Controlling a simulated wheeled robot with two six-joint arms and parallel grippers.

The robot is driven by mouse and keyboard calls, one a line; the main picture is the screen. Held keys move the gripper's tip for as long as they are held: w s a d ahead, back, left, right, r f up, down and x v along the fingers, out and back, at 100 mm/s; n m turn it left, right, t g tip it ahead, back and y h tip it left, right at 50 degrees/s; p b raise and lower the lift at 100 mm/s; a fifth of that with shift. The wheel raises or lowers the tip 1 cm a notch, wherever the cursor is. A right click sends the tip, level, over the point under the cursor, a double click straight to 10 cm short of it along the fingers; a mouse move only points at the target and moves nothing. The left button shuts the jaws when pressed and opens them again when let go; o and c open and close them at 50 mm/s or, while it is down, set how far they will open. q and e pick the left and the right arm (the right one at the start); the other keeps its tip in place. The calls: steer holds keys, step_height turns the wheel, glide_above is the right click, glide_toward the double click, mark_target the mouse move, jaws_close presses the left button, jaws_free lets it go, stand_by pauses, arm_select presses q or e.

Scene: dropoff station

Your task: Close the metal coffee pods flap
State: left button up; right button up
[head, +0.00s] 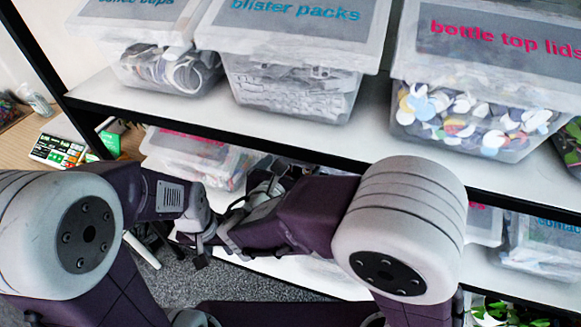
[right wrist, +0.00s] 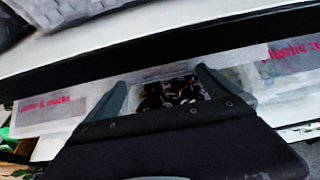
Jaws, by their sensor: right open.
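No label reading metal coffee pods can be made out in either view. In the right wrist view a clear bin (right wrist: 170,90) with dark contents shows between the fingers of my right gripper (right wrist: 165,92). Its label is hidden, and I cannot tell how its flap stands. My right gripper (head: 238,230) is open and empty, in front of the lower shelf in the head view. My left gripper (head: 203,240) is close beside it, to the left; its fingers are too small and overlapped to judge.
Upper-shelf bins are labelled blister packs (head: 290,65) and bottle top lids (head: 485,85). The wrist view shows a pens and markers label (right wrist: 45,104) and a plastic label (right wrist: 290,50). The upper shelf edge (head: 300,148) overhangs.

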steer(key=c, duration=1.8)
step_height(320, 180, down, 17)
steer(key=t+h+b, duration=0.1)
steer(key=t+b, duration=0.4)
steer(key=b, duration=1.5)
steer(key=shift+f+h+b, duration=0.15)
steer(key=shift+h+b, duration=0.2)
steer(key=shift+h, duration=0.05)
steer(key=shift+w+d+f+b, duration=0.1)
steer(key=shift+w+f+b, duration=0.2)
steer(key=shift+f, duration=0.65)
steer(key=shift+d+f, duration=0.1)
steer(key=o, duration=1.7)
steer(key=shift+c, duration=0.2)
steer(key=shift+o, duration=0.7)
steer(key=shift+w+d+f, duration=0.1)
steer(key=shift+w, duration=0.25)
steer(key=v, duration=0.9)
